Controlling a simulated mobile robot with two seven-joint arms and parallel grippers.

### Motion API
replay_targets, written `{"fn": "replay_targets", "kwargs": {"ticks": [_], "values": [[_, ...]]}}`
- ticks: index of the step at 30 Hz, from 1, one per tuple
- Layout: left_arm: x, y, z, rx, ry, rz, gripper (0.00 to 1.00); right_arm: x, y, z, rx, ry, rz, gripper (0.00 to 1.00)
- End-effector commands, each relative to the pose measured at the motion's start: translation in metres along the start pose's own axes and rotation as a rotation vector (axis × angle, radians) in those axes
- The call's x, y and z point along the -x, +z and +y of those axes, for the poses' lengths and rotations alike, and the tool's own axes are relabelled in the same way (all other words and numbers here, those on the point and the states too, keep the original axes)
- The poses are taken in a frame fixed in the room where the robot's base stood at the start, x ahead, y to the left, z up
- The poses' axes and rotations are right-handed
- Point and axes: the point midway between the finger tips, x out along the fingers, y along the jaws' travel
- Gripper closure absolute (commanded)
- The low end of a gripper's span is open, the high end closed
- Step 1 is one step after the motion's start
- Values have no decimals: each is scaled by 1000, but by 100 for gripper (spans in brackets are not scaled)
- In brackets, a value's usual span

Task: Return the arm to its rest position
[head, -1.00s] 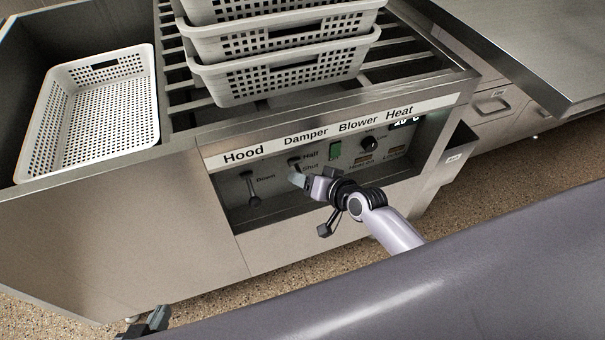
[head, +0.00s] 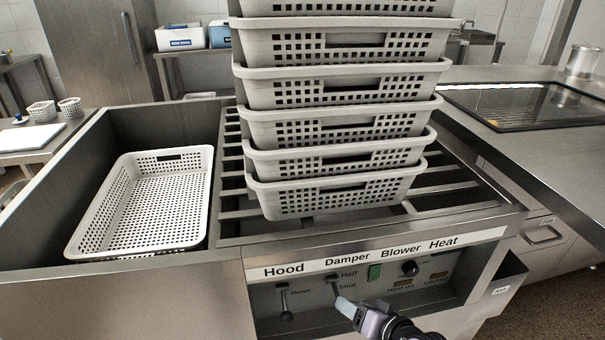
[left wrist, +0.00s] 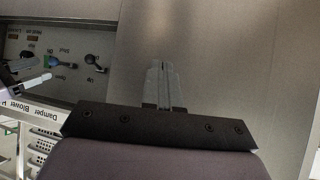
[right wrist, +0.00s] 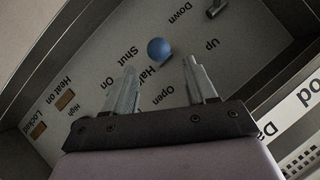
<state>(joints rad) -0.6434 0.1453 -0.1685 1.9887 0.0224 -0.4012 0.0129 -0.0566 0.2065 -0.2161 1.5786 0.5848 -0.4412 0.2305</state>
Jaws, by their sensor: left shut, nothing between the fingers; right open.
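My right gripper (head: 348,308) is in front of the control panel, just below the "Half" and "Shut" marks of the Damper control. In the right wrist view its two fingers (right wrist: 162,82) are apart and empty. The round blue end of the damper lever (right wrist: 159,50) shows beyond and between the fingertips; I cannot tell whether they touch. My left gripper is out of the head view. In the left wrist view its fingers (left wrist: 162,85) are together with nothing between them, in front of a plain metal cabinet face.
A stack of several white perforated baskets (head: 340,195) stands on the slatted rack. Another white basket (head: 85,222) lies in the left bay. The hood lever (head: 286,305) is left of my right gripper. A counter with a dark glass top (head: 520,105) is at the right.

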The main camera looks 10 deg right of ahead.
Motion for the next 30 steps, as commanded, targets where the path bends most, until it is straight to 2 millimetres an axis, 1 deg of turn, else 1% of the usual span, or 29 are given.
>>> {"fn": "replay_targets", "kwargs": {"ticks": [2,5,8,12,15,18,21,23,30], "values": [[2,-3,0,0,0,0,100,5,3,-1,12,6,-3,44],[9,-12,0,-1,0,1,100,23,14,-2,65,28,-11,44],[18,-25,1,-4,-1,7,100,53,30,-4,159,66,-24,44],[30,-40,0,-10,-3,11,100,102,51,-9,317,123,-42,44],[37,-47,-1,-12,-7,12,100,134,61,-12,420,158,-58,44],[40,-50,-3,-14,-12,11,100,158,66,-14,500,184,-68,44],[42,-48,-4,-14,-16,3,100,171,69,-16,550,200,-76,44],[42,-47,-4,-14,-16,1,100,175,70,-16,566,204,-79,44],[42,-46,-4,-14,-16,1,100,176,71,-15,575,206,-79,44]]}}
